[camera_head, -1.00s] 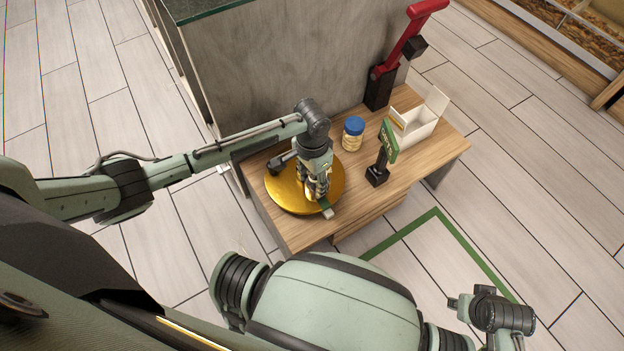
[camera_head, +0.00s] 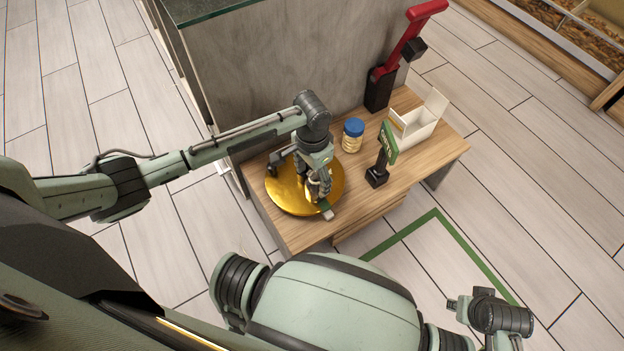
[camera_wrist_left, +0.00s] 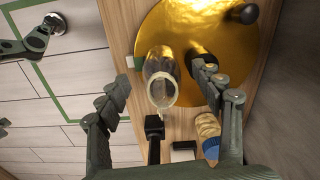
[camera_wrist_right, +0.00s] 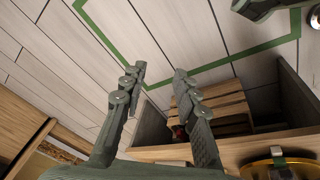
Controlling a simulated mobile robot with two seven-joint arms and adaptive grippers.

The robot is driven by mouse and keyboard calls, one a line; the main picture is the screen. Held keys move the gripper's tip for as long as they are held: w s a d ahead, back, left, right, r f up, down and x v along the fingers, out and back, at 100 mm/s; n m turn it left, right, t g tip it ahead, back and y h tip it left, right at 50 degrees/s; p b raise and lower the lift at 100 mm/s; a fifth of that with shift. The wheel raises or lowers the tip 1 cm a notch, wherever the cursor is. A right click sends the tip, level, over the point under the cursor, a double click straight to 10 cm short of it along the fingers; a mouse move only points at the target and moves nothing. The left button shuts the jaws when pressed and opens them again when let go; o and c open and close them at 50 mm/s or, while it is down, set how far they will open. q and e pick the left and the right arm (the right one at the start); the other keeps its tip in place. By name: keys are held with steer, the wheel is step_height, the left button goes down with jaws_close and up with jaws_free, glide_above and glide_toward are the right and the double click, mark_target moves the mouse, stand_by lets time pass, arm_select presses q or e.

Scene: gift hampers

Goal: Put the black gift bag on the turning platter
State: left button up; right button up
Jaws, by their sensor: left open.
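The turning platter (camera_head: 282,196) is a round gold disc on the wooden table; it fills the top of the left wrist view (camera_wrist_left: 177,22). My left gripper (camera_head: 322,192) is over its front right part. Its fingers are open (camera_wrist_left: 162,95), apart on either side of a clear, jar-like vessel (camera_wrist_left: 160,88) with a dark interior, which stands at the platter's edge. A dark shape (camera_wrist_left: 203,62) by the right finger cannot be made out clearly. I cannot pick out a black gift bag with certainty. My right gripper (camera_wrist_right: 160,80) is open and empty over the floor.
A blue-lidded jar (camera_head: 352,137), a green sign on a black stand (camera_head: 388,143), a white open box (camera_head: 417,127) and a red-handled black device (camera_head: 380,88) stand on the table (camera_head: 420,165). A grey panel (camera_head: 280,60) rises behind. A wooden crate (camera_wrist_right: 220,108) sits below the table.

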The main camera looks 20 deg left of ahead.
arm_select(q)
step_height(320, 180, up, 8)
steer(key=shift+r+p, duration=0.25)
steer(key=shift+p, duration=0.2)
steer(key=shift+r, duration=0.6)
arm_select(e)
steer(key=shift+s+d+f, duration=0.1)
steer(key=shift+s+f, duration=0.15)
steer(key=shift+f, duration=0.45)
steer(key=shift+s+f, duration=0.3)
steer(key=shift+f, duration=0.45)
steer(key=shift+s+d+f, duration=0.1)
steer(key=shift+s+f, duration=0.15)
steer(key=shift+f, duration=0.45)
